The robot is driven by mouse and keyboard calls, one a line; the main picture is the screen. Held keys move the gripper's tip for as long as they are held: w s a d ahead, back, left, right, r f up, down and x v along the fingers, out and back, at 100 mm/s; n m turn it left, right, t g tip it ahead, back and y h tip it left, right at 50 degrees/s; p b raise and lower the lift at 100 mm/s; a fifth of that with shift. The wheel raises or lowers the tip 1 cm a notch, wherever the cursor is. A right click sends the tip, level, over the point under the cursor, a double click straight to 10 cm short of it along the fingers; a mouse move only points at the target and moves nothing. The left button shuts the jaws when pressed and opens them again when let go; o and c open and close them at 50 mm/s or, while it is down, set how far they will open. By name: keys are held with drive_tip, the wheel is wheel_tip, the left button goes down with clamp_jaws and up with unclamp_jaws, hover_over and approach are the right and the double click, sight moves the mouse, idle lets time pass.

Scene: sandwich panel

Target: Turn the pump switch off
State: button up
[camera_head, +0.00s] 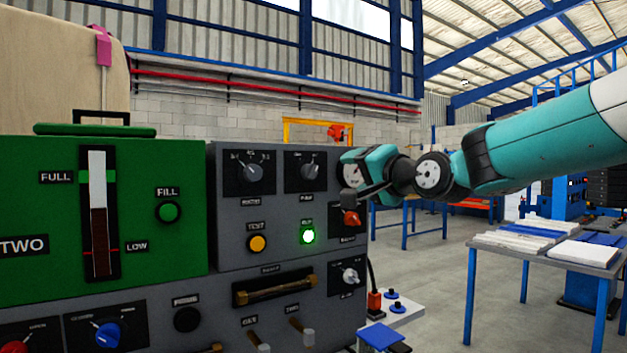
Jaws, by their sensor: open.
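The switch labelled what reads as PUMP (310,172) is a grey rotary knob on a black plate, at the upper right of the grey panel (225,215). Its exact pointer setting is too small to read. Below it a round green lamp (308,236) is lit. My gripper (350,196) is at the panel's right edge, right of and slightly below the pump knob, and apart from it. Its jaws are open, seen side-on, and partly hidden by my wrist. A red switch (350,217) sits just below the fingers; whether they touch it I cannot tell.
Left of the pump knob is a similar rotary knob (251,173), with an amber TEST button (258,243) below. A green box (150,220) with a level gauge stands at left. Open floor lies right, before a table (482,246).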

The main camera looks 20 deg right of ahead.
sight(315, 172)
drive_tip(key=p+x, duration=0.4)
drive_tip(key=x, duration=1.1)
drive_tip(key=shift+w+a+f, duration=0.1)
drive_tip(key=shift+w+a, duration=0.15)
drive_tip(key=shift+w, duration=0.1)
drive_tip(key=c, duration=0.9)
